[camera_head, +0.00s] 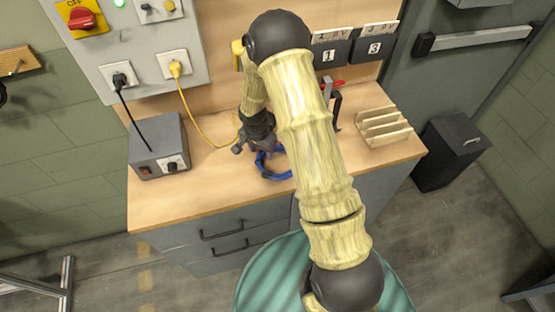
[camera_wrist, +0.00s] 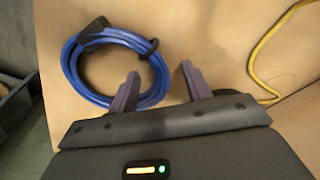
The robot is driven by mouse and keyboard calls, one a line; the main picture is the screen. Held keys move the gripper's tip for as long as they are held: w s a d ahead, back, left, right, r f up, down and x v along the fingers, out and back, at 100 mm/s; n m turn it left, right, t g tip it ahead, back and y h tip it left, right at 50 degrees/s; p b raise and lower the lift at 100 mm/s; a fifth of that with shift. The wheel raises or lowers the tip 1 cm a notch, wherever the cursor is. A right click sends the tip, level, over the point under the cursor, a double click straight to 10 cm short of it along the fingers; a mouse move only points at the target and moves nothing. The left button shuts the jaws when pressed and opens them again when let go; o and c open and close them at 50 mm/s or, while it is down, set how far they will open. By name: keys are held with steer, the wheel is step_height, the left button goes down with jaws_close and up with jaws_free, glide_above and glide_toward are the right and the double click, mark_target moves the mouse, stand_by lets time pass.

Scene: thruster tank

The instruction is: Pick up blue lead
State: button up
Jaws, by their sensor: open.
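The blue lead (camera_wrist: 73,58) lies coiled on the wooden bench top, with a black plug and a dark tie on its coil in the wrist view. In the head view the coil (camera_head: 281,176) lies below my gripper and is partly hidden by my arm. My gripper (camera_wrist: 158,82) is open and empty. Its left finger overlaps the right lower part of the coil in the wrist view, and its right finger is over bare wood. I cannot tell whether a finger touches the lead.
A yellow lead (camera_head: 193,112) runs from a wall socket onto the bench (camera_head: 190,197). A grey box with a switch (camera_head: 159,148) stands at the left. A wooden rack (camera_head: 383,127) and a dark bin (camera_head: 450,152) are at the right. The bench's left front is clear.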

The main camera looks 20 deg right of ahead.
steer(key=shift+f, duration=0.55)
